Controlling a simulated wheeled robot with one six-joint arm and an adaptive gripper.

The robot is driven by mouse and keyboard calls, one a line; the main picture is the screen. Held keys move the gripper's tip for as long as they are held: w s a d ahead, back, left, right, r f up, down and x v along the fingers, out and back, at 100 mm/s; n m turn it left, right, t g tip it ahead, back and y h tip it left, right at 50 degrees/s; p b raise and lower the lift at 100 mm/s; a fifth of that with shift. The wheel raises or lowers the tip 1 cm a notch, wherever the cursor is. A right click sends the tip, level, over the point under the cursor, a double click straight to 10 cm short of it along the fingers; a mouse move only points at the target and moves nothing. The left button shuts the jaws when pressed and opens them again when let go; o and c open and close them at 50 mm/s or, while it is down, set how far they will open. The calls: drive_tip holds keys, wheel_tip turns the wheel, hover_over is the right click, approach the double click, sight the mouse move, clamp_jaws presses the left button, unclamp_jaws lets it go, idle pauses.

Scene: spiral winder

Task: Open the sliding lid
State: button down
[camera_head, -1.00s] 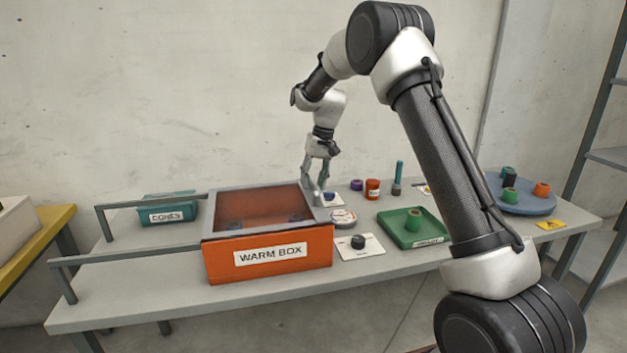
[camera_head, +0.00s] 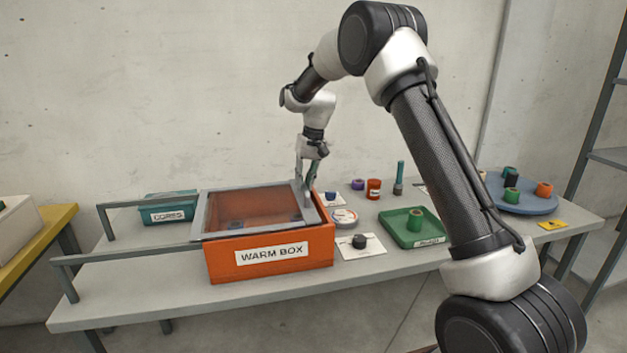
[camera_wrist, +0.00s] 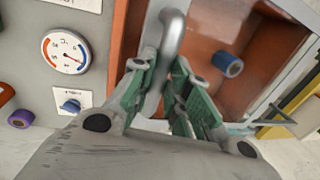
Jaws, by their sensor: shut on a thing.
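The orange warm box (camera_head: 220,266) stands on the grey table. Its sliding lid (camera_head: 213,234), a grey frame with a see-through brownish pane, sits on top, shifted left so that a narrow strip of the box shows open along the right side. My gripper (camera_head: 307,188) is at the lid's right edge. In the wrist view, my gripper (camera_wrist: 163,75) is shut on the lid's curved grey handle (camera_wrist: 172,32). Through the pane, a spool with a blue end (camera_wrist: 229,65) shows inside the box. The fingers partly hide the handle.
Two grey rails (camera_head: 120,258) run left from the box, with free table between them. A teal cones bin (camera_head: 170,215) stands behind the rear rail. A dial gauge (camera_head: 344,216), a knob card (camera_head: 373,252) and a green tray (camera_head: 390,238) lie to the right.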

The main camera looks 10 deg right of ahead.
drive_tip(key=a, duration=2.8)
drive_tip(key=c, duration=1.4)
unclamp_jaws()
drive_tip(key=shift+o, duration=0.2)
wheel_tip(320, 180, up, 12)
drive_tip(key=d, duration=0.2)
drive_tip(key=shift+d, duration=0.2)
drive_tip(key=shift+f, duration=0.1)
